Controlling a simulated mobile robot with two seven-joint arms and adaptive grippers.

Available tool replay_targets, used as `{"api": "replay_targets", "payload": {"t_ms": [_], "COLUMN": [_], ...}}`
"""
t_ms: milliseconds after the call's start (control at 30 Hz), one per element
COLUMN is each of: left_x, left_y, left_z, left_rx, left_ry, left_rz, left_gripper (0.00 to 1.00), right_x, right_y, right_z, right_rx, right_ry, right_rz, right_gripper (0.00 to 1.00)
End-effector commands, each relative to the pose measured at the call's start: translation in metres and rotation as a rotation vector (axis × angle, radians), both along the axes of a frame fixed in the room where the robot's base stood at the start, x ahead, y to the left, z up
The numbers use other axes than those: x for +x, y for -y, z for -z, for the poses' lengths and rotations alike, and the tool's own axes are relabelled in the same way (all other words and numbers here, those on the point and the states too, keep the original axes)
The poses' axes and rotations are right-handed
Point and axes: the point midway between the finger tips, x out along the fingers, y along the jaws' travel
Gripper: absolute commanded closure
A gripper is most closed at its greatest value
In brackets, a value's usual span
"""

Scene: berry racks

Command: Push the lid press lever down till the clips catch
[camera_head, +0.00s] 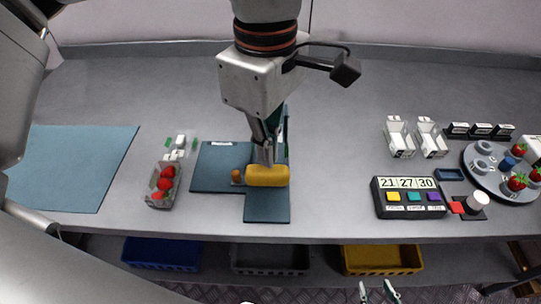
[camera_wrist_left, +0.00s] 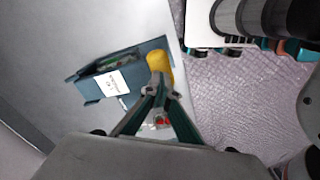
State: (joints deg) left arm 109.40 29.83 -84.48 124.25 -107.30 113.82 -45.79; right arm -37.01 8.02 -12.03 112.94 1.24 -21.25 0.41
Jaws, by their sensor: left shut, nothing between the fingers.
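The lid press (camera_head: 222,168) is a dark teal stand on the bench, with a yellow lever grip (camera_head: 267,176) lying across its front. The grip also shows in the left wrist view (camera_wrist_left: 160,64), just beyond my fingertips. My left gripper (camera_head: 267,160) is shut and empty, pointing down at the grip; its fingertips are at or just above it, and contact is unclear. The arm and gripper hide much of the press, and the clips cannot be made out. My right gripper (camera_head: 378,291) is at the bottom edge, in front of the bench, its fingers apart and empty.
A punnet of strawberries (camera_head: 149,200) stands left of the press. A blue mat (camera_head: 80,160) lies farther left. A button box (camera_head: 408,212), white cartons (camera_head: 399,152) and a round grey tray (camera_head: 472,155) are at right. Blue, grey and yellow bins sit below.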

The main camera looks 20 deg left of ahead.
Motion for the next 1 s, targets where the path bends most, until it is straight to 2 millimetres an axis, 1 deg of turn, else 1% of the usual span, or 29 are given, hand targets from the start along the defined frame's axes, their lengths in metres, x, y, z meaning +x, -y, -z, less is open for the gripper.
{"api": "replay_targets", "payload": {"t_ms": [467, 1000], "left_x": [0.0, 0.0], "left_y": [0.0, 0.0], "left_z": [0.0, 0.015], "left_rx": [0.0, 0.0], "left_ry": [0.0, 0.0], "left_rz": [0.0, 0.0], "left_gripper": [1.0, 1.0], "right_x": [0.0, -0.005], "right_y": [0.001, 0.0], "right_z": [0.002, 0.014], "right_rx": [-0.005, 0.0], "right_ry": [-0.002, -0.014], "right_rz": [-0.002, -0.001], "right_gripper": [0.6, 0.6]}}
